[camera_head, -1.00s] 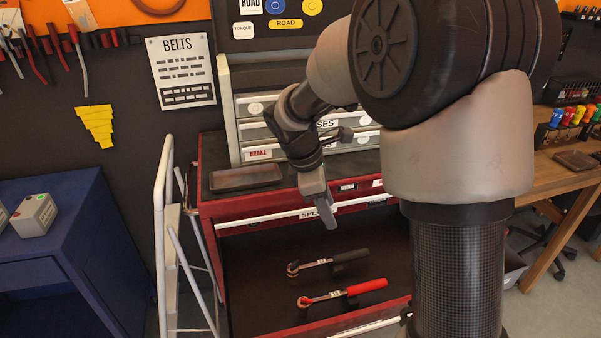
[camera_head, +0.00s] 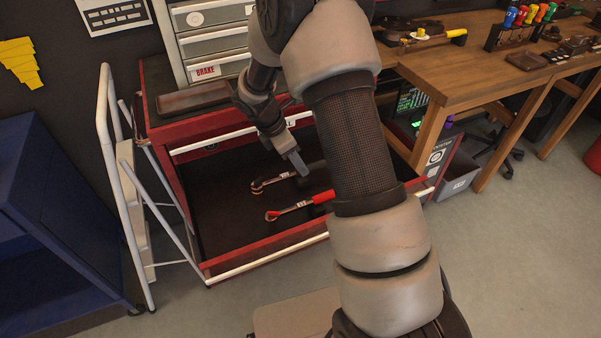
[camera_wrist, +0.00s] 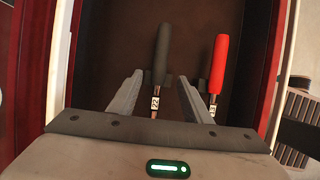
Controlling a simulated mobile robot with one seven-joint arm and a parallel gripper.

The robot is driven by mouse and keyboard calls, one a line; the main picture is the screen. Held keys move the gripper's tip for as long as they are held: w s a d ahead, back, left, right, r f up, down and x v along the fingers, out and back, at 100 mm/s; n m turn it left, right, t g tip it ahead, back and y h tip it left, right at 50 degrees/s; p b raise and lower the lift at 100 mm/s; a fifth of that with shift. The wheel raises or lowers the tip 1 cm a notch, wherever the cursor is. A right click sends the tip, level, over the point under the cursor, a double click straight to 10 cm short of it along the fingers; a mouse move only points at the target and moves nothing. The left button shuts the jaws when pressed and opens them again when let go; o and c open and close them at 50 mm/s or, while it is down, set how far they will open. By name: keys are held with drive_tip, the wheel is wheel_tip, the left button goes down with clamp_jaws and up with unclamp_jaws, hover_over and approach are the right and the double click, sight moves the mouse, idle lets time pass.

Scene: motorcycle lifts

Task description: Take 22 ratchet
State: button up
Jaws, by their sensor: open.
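The ratchet labelled 22 has a dark handle (camera_wrist: 162,55) and lies in the open red drawer; its tag shows in the wrist view, and its head is hidden there by my gripper. In the head view its metal head (camera_head: 262,184) shows, with the handle partly behind my arm. A second ratchet with a red handle (camera_wrist: 220,62) lies beside it, to the right in the wrist view; in the head view it is nearer (camera_head: 290,210). My gripper (camera_wrist: 158,88) is open and empty, its fingers on either side of the dark handle's line. In the head view my gripper (camera_head: 302,170) appears above the drawer.
The drawer's front rail (camera_head: 270,258) and side walls bound the space. A white step ladder (camera_head: 120,170) stands left of the red cabinet, a blue cabinet (camera_head: 55,215) farther left. A wooden bench (camera_head: 480,60) stands to the right. The drawer's left floor is bare.

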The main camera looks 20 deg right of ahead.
drive_tip(key=x, duration=0.2)
drive_tip(key=d+x, duration=0.1)
drive_tip(key=x, duration=0.2)
drive_tip(key=shift+w+d+b, duration=0.1)
drive_tip(key=shift+w+b, duration=0.05)
drive_tip(key=shift+b, duration=0.2)
drive_tip(key=shift+c, duration=0.6)
clamp_jaws()
